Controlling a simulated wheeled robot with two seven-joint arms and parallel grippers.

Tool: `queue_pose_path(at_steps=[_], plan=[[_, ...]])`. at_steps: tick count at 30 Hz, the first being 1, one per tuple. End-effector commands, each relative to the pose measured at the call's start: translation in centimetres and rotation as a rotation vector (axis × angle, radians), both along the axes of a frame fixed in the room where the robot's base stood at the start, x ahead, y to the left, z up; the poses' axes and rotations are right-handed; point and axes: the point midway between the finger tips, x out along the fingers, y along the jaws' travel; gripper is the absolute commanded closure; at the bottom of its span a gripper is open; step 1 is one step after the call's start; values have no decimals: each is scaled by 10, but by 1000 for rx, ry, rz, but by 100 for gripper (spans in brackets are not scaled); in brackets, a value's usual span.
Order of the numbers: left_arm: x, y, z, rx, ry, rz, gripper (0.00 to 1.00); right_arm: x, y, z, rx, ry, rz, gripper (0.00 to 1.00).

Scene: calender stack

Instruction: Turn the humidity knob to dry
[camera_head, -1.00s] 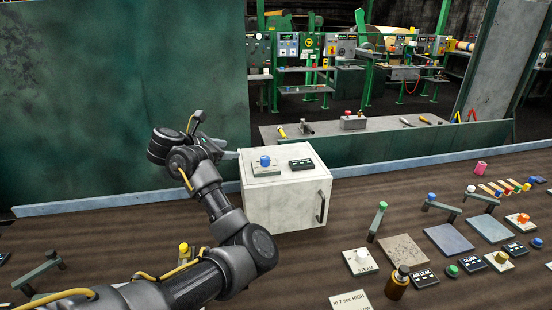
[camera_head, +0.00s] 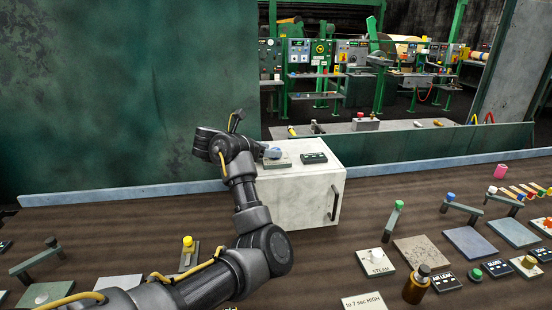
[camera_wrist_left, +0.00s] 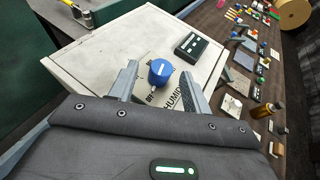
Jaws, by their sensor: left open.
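The humidity knob is blue (camera_head: 273,153) and sits on a plate on top of a white box (camera_head: 296,200). In the left wrist view the knob (camera_wrist_left: 160,72) stands beside printed letters "HUMID", partly hidden; a "dry" mark cannot be read. My left gripper (camera_head: 262,150) is at the knob from the left. In the left wrist view its two open fingers (camera_wrist_left: 159,70) lie on either side of the knob, with small gaps showing. The right gripper is not in view.
A black display block (camera_head: 314,158) sits right of the knob on the box. The box has a dark handle (camera_head: 335,203) on its side. A brown table holds levers, pads and a steam knob (camera_head: 375,255) on the right. A green wall stands behind.

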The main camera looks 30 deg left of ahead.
Motion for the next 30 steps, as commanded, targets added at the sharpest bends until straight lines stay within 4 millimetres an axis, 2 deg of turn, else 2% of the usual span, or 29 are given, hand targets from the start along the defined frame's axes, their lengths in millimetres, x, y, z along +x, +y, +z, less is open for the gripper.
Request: queue_pose_path(at_steps=[3,7,19,27,29,30], plan=[[15,-8,-4,-4,-1,-2,52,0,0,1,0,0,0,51],[24,-11,-9,0,-1,0,52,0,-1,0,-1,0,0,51],[29,-14,-11,3,-1,0,53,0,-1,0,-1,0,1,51],[29,-14,-11,2,-1,-1,88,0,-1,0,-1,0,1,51],[29,-14,-11,2,-1,-1,96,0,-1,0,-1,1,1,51],[29,-14,-11,2,-1,-1,96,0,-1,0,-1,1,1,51]])
